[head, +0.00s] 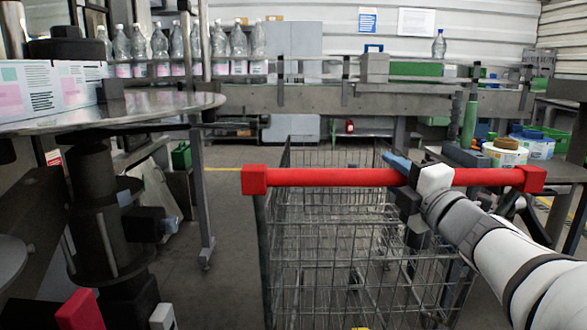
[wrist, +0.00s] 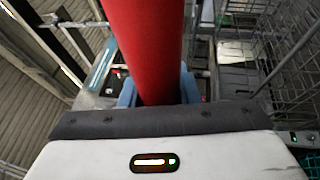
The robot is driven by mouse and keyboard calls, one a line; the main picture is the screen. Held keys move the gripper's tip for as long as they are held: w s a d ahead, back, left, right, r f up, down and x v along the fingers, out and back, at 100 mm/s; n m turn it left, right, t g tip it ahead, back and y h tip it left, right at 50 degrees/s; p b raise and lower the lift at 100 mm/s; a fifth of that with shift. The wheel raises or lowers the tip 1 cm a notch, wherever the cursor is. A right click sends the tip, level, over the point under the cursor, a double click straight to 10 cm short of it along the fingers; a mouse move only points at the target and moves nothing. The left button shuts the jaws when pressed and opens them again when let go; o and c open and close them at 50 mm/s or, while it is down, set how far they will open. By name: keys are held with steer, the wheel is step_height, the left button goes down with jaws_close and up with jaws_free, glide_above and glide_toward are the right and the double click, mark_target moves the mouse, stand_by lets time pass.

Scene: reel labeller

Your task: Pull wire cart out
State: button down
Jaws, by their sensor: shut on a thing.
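The wire cart (head: 330,245) stands straight ahead in the head view, a grey wire basket with a red handle bar (head: 330,177) across its near top. My gripper (head: 398,170) is shut on the handle bar, right of its middle. In the wrist view the red handle bar (wrist: 142,45) runs between the blue fingers of my gripper (wrist: 155,92). The wire basket (wrist: 265,50) shows at the right of the wrist view. The cart looks empty. Its wheels and lower right side are hidden or out of view.
A round metal table (head: 150,108) with a labelled box (head: 55,88) is close at the left. A conveyor (head: 310,97) with several bottles (head: 160,45) runs across behind the cart. Floor (head: 225,230) shows left of the cart.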

steer(key=shift+d, duration=0.1)
steer(key=c, duration=1.1)
jaws_free()
steer(key=shift+s+d, duration=0.25)
steer(key=shift+s, duration=0.2)
steer(key=p+v, duration=0.1)
steer(key=v, duration=0.5)
steer(key=shift+s+f+p, duration=0.2)
steer(key=shift+s+p, duration=0.15)
steer(key=shift+d, duration=0.1)
